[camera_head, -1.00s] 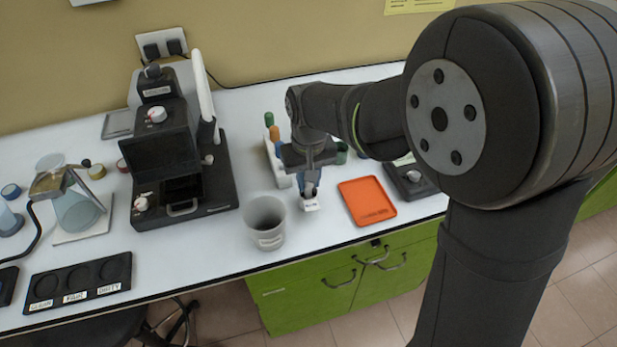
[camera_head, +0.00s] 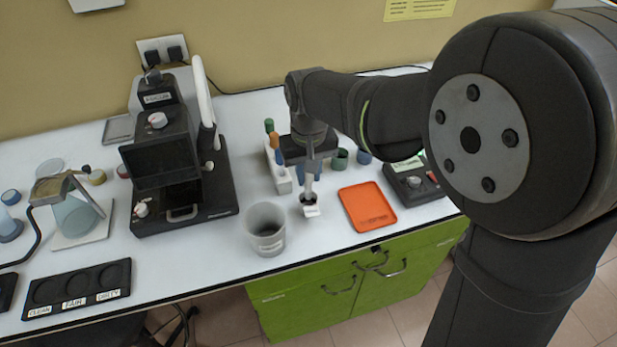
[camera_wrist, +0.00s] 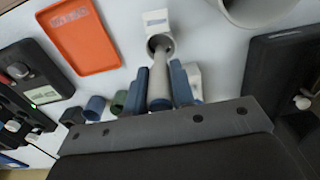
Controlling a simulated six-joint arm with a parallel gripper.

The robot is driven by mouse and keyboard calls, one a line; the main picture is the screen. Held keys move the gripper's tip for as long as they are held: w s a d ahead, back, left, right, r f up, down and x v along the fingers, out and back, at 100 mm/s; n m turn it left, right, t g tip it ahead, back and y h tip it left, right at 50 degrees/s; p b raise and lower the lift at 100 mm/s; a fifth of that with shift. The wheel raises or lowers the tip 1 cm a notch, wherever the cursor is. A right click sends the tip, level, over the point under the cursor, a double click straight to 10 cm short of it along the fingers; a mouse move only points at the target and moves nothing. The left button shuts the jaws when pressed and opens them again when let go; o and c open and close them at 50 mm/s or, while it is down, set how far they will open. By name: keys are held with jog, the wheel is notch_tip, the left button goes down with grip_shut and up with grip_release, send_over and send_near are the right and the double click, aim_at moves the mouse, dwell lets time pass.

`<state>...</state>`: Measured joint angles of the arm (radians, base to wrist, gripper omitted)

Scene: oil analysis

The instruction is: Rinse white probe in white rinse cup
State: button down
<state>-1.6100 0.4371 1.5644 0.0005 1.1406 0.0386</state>
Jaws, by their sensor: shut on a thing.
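My gripper (camera_head: 309,172) is shut on the pale white probe (camera_head: 308,188), which hangs upright below it. In the wrist view, the blue fingers of my gripper (camera_wrist: 160,82) sit either side of the probe (camera_wrist: 160,73). The small white rinse cup (camera_head: 311,211), with a label on its front, stands on the bench directly below. The cup also shows in the wrist view (camera_wrist: 155,20), and the probe's lower end lies over or in its round mouth. I cannot tell how deep the tip is.
A grey bin (camera_head: 265,229) stands close left of the cup and an orange tray (camera_head: 367,207) lies to its right. Behind are a white rack (camera_head: 281,178) with coloured probes, a green cup (camera_head: 340,159) and a blue cup (camera_head: 364,156). A black instrument (camera_head: 165,150) stands left.

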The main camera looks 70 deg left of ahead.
jog(key=shift+r, duration=1.9)
